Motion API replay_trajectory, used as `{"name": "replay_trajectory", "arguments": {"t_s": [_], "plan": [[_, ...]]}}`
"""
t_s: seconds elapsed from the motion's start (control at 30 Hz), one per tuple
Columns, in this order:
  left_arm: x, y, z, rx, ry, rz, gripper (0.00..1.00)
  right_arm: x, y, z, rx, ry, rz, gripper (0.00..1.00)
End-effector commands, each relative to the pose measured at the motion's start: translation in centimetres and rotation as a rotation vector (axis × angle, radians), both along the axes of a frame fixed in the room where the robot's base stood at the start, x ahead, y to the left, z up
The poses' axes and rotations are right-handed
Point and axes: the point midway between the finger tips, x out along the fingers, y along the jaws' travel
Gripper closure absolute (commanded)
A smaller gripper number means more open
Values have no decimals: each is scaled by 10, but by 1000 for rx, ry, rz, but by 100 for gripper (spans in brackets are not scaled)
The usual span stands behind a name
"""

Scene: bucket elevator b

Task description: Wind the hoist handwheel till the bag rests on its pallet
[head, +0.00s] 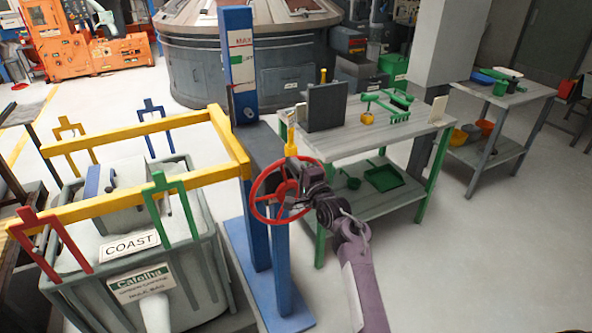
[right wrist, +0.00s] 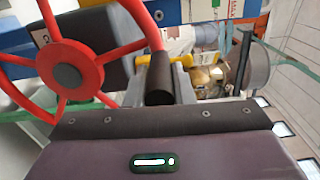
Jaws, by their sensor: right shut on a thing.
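The red hoist handwheel (head: 277,191) is mounted on the blue hoist post (head: 238,65). It fills the upper left of the right wrist view (right wrist: 70,75). My right gripper (head: 308,184) is at the wheel's right side, shut on its dark handle (right wrist: 160,82). The big grey bag (head: 120,255), with COAST and Cafelha labels, is at the lower left under the yellow lifting frame (head: 150,128). Red, green, yellow and blue hooks stand along that frame. The pallet is not clearly visible; whether the bag touches it cannot be told. My left gripper is not in view.
A workbench (head: 420,128) with green tools and a dark box (head: 327,106) stands just behind the wheel. A second bench (head: 500,95) stands farther right, beside a pillar. The floor at the lower right is clear.

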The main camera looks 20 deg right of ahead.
Motion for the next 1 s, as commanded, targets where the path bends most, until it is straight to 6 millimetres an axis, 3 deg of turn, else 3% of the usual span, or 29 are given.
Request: {"name": "replay_trajectory", "arguments": {"t_s": [0.03, 0.07, 0.23, 0.57, 1.0], "plan": [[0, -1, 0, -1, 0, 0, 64, 0, -5, 6, -5, -11, -11, 100], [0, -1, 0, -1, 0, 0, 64, 0, -5, 6, -5, -11, -11, 77], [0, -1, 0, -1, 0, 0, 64, 0, -4, 4, -3, -8, -8, 57], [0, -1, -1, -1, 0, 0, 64, -4, -2, 0, -1, -3, -4, 57], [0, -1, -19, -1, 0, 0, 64, -64, -6, -1, -2, -4, -7, 57]]}}
